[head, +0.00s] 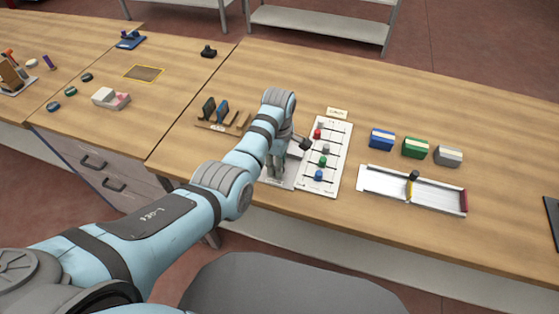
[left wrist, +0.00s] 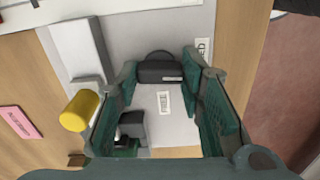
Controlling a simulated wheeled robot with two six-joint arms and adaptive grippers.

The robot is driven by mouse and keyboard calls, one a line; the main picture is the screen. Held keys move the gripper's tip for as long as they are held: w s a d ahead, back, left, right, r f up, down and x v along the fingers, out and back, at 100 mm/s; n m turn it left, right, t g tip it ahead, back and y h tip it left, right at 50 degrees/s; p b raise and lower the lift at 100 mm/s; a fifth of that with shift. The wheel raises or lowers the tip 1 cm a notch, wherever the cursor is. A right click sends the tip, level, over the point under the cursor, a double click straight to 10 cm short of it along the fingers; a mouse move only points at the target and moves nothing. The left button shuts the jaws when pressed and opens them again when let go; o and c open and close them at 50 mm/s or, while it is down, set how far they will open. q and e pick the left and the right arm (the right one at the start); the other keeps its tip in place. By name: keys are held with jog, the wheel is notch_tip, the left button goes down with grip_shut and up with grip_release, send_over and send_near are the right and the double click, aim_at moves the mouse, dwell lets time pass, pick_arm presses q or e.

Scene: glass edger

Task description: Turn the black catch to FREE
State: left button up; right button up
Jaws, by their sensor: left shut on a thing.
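My left gripper (left wrist: 160,75) is shut on the black catch (left wrist: 159,71), with one green finger on each side of it. The catch sits on a pale grey plate (left wrist: 178,125). A white label reading FREE (left wrist: 163,102) lies on the plate just below the catch in the left wrist view. A second label (left wrist: 202,48), partly hidden and ending in "ED", is to the right of the catch. In the head view my left gripper (head: 277,170) reaches down beside the white slider panel (head: 336,160), and I cannot make out the catch there. My right gripper is not in view.
A yellow knob (left wrist: 80,110) stands close to the left finger, near a grey bar (left wrist: 78,50). The panel carries red, green and blue knobs. A wooden rack (head: 212,124) is left of my arm; a white tray (head: 388,187) is on the right. The front right tabletop is clear.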

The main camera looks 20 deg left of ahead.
pick_arm(q)
jog(key=m+p, duration=0.2)
jog(key=m, duration=0.1)
jog(key=shift+r, duration=0.15)
jog(key=m+p, duration=0.1)
jog(key=m, duration=0.2)
jog(key=shift+m, duration=0.3)
jog(key=m+p, duration=0.1)
jog(key=m, duration=0.9)
jog(key=shift+m, duration=0.3)
jog(key=o, duration=1.2)
jog(key=shift+c, duration=0.2)
